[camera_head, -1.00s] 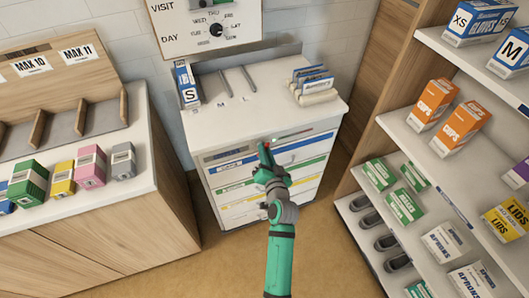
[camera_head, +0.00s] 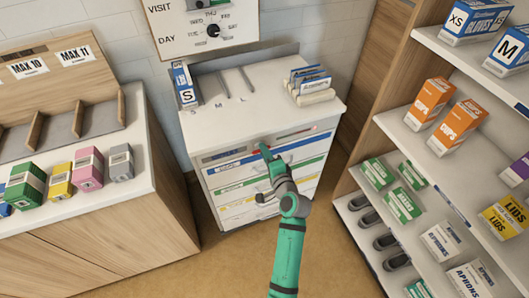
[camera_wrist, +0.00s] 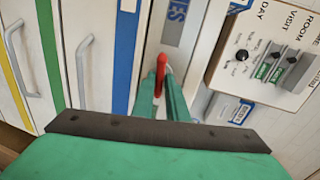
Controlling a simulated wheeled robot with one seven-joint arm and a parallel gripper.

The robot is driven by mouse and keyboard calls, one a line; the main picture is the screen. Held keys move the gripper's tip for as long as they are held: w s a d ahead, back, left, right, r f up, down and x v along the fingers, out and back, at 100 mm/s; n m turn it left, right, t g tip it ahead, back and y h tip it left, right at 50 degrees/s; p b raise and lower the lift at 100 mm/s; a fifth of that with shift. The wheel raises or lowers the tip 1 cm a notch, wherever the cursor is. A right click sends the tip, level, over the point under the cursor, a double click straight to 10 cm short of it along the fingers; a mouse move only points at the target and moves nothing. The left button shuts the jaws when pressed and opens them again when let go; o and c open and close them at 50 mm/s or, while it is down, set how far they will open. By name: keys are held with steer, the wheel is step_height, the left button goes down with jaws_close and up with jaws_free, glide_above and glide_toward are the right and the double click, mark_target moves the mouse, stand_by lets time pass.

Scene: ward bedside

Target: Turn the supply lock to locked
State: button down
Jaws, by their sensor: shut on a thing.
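The supply lock shows in the wrist view as a red handle (camera_wrist: 161,66) on the pale front of the supply cabinet (camera_head: 212,190). My gripper (camera_wrist: 161,76) is shut on this handle, with one green finger on each side of it. I cannot read any lock marking. The cabinet's drawers, with blue, green and yellow stripes, look closed.
A glove box marked S (camera_head: 186,88) and a file rack (camera_head: 312,84) stand on the cabinet top. A counter with small boxes (camera_head: 88,168) is at left. A stocked shelf unit (camera_head: 425,140) is close at right. Floor (camera_head: 225,270) is clear in front.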

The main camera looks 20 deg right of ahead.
steer(key=shift+f+m, duration=0.15)
steer(key=shift+m, duration=0.25)
steer(key=c, duration=1.8)
jaws_free()
steer(key=shift+o, duration=0.2)
steer(key=s+r, duration=0.2)
steer(key=s, duration=0.8)
steer(key=shift+s+d, duration=0.2)
steer(key=shift+s, duration=0.1)
steer(key=shift+r, duration=0.1)
